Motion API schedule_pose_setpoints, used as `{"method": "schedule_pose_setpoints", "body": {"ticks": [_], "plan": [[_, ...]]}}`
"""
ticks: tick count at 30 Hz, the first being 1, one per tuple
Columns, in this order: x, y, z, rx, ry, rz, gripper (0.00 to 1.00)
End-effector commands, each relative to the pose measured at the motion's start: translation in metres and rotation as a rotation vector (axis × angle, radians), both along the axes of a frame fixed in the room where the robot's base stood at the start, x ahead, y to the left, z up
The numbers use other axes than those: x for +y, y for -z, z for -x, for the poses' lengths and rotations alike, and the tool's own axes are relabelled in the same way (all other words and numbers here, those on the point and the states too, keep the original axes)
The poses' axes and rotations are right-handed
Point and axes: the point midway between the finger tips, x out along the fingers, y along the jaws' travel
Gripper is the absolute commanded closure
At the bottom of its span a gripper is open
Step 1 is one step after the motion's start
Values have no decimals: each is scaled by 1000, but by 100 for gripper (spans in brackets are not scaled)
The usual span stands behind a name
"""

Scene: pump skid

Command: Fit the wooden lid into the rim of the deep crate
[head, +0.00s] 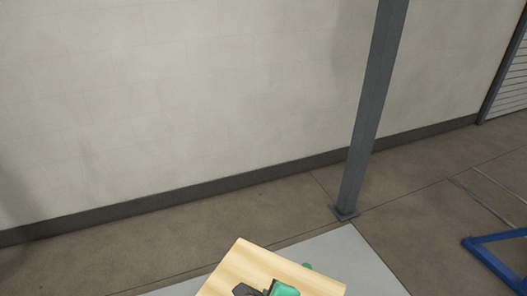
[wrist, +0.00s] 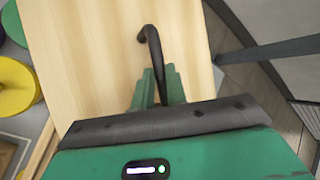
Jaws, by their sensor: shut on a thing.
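The wooden lid (head: 260,262) shows at the bottom edge of the head view, a pale board held tilted. In the wrist view the lid (wrist: 90,60) fills much of the picture, with a dark bent handle (wrist: 150,38) on it. My gripper (wrist: 160,88) is shut on the lid's handle, its green fingers on either side of it. In the head view only a green and dark part of my gripper (head: 268,290) shows over the lid.
A grey post (head: 370,110) stands on the floor before a pale wall. A light grey surface (head: 350,262) lies behind the lid. A blue frame (head: 495,255) is at the right. Yellow (wrist: 14,86) and green (wrist: 14,22) round things are at the wrist view's left.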

Motion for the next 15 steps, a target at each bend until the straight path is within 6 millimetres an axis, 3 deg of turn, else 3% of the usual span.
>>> {"method": "schedule_pose_setpoints", "body": {"ticks": [2, 11, 15], "plan": [[9, -8, 7, -2, -13, 0, 100], [6, -33, 13, -1, -100, -2, 100], [5, -54, 20, 0, -167, -2, 100]]}}
